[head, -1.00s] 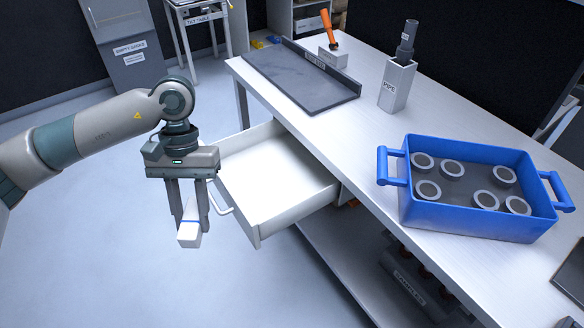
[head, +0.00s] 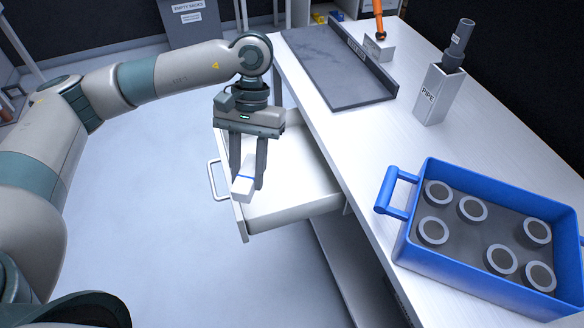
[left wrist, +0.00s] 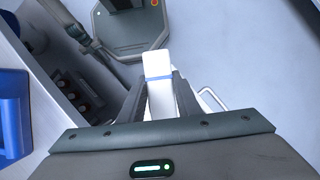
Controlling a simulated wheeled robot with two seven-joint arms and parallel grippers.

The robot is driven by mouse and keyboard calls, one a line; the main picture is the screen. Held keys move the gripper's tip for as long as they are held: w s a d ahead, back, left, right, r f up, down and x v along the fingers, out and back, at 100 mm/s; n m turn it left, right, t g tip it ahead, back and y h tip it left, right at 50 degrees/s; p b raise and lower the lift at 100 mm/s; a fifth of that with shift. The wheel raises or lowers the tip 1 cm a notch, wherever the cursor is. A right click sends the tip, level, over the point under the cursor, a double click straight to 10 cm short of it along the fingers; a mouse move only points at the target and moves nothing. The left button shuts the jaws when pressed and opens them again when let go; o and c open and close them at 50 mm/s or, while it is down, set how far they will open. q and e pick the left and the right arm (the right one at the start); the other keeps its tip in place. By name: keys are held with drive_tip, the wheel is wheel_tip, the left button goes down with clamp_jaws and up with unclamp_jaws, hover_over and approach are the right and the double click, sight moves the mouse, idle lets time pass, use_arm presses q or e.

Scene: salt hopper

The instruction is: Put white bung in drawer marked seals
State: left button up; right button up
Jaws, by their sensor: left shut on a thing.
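My left gripper (head: 248,180) is shut on the white bung (head: 243,188), a long white block with a blue band. It holds the bung pointing down, in the picture over the front end of an open white drawer (head: 300,190). The bung also shows between the fingers in the left wrist view (left wrist: 159,68). The drawer sticks out from under the worktop, and its inside looks empty where visible. Its handle (head: 213,180) is left of the bung. I see no label on the drawer from here. My right gripper is out of view.
On the white table (head: 375,150) stand a blue crate (head: 402,195) with several grey rings, a white holder marked PIPE (head: 436,95) with a grey pipe, and a dark tray (head: 335,75). The floor left of the drawer is clear.

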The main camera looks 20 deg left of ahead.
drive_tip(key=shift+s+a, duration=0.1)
